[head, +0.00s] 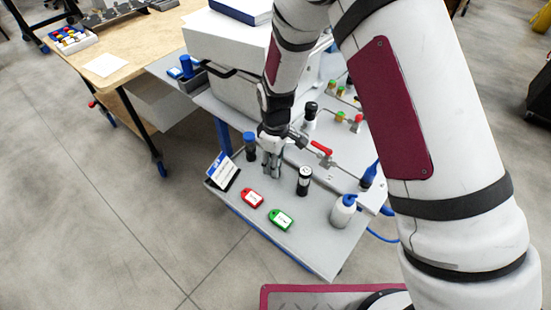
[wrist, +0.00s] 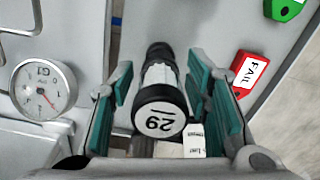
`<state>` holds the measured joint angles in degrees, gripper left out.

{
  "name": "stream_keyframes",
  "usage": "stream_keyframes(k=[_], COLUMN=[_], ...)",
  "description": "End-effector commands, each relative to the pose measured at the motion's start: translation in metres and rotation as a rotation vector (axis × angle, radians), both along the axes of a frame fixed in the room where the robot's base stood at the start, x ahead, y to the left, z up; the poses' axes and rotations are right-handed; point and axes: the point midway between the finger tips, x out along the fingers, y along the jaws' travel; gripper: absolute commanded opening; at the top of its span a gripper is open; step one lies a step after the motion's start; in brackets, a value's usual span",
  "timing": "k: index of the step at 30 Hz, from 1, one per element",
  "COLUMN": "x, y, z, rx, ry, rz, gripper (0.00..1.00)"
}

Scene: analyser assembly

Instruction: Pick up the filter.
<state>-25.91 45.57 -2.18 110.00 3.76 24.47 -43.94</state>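In the wrist view a filter (wrist: 160,88), a cylinder with black ends, a white middle and a number on its near cap, appears between my gripper's fingers. My gripper (wrist: 161,85) is open, with its green pads spread and a gap on each side of the filter. In the head view my gripper (head: 272,172) points down, low over the grey bench top. A black cylinder with a white label (head: 304,181) stands upright just right of it. I cannot tell surely whether it is the same filter.
A red tag (head: 252,198) and green tag (head: 281,219) lie in front of my gripper. A blue-capped vial (head: 250,146) and a card stand (head: 222,172) are left.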

Motion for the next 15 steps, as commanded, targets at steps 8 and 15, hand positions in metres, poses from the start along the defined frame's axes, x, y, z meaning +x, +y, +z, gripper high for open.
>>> stream_keyframes(k=[8,15], x=[0.0000,0.0002], y=[-0.0001,0.0000], z=[0.0002,0.0016], rx=[0.000,0.000], ry=[0.000,0.000], rz=[0.000,0.000], gripper=[0.00,0.00])
